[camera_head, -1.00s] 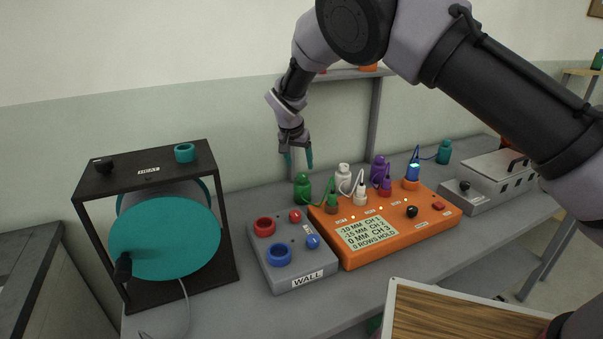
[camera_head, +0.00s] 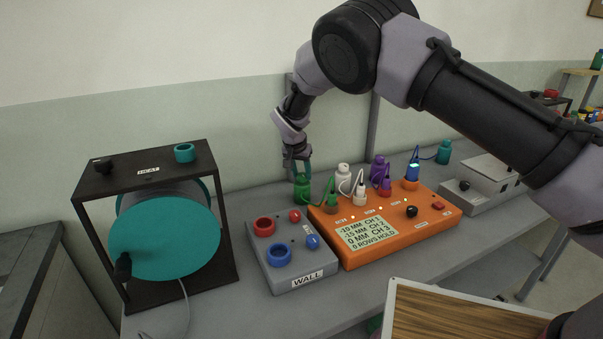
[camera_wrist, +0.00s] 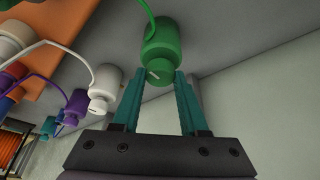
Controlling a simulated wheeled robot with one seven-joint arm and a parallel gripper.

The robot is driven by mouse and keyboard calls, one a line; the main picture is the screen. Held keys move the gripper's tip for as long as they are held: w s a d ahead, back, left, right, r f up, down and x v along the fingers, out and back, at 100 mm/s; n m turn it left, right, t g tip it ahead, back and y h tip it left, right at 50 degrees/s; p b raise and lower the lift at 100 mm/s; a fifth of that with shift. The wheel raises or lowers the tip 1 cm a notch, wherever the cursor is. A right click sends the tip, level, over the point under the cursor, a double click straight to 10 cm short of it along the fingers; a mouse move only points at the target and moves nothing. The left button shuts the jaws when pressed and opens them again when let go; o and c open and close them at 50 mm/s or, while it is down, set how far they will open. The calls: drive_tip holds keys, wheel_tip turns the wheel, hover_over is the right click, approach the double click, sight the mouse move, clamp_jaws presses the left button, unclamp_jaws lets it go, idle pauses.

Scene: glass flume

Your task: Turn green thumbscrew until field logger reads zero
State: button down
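The green thumbscrew (camera_head: 302,188) tops a green bottle-shaped unit behind the orange field logger (camera_head: 395,232), joined to it by a green cable. In the wrist view the green thumbscrew (camera_wrist: 161,60) has a pale mark on its end. My gripper (camera_head: 298,168) points down directly above it. In the wrist view my gripper's teal fingers (camera_wrist: 160,78) are open, one each side of the thumbscrew's top, with slight gaps; contact is not clear. The logger's screen (camera_head: 366,235) shows minus values for CH 1 and CH 2, 0 MM for CH 3 and 0 ROWS HOLD; the exact small digits are hard to read.
White (camera_head: 344,176) and purple (camera_head: 378,170) units with cables stand close to the right of the green one. A grey WALL box (camera_head: 300,278) with red and blue knobs is in front. A black-framed teal drum (camera_head: 165,240) stands left. A wooden board (camera_head: 460,315) is nearest.

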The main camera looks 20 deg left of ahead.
drive_tip(key=shift+n, duration=0.3)
drive_tip(key=n+y, duration=0.1)
drive_tip(key=n, duration=0.3)
drive_tip(key=shift+w+d+y, duration=0.1)
drive_tip(key=shift+d+y, duration=0.05)
drive_tip(key=shift+y, duration=0.25)
drive_tip(key=shift+n+g+y, duration=0.4)
drive_tip(key=shift+n+y, duration=0.1)
drive_tip(key=shift+n, duration=1)
drive_tip(key=shift+c, duration=2.1)
unclamp_jaws()
drive_tip(key=shift+r, duration=0.1)
drive_tip(key=v, duration=1)
drive_tip(key=shift+d+r, duration=0.2)
drive_tip(key=shift+r, duration=0.1)
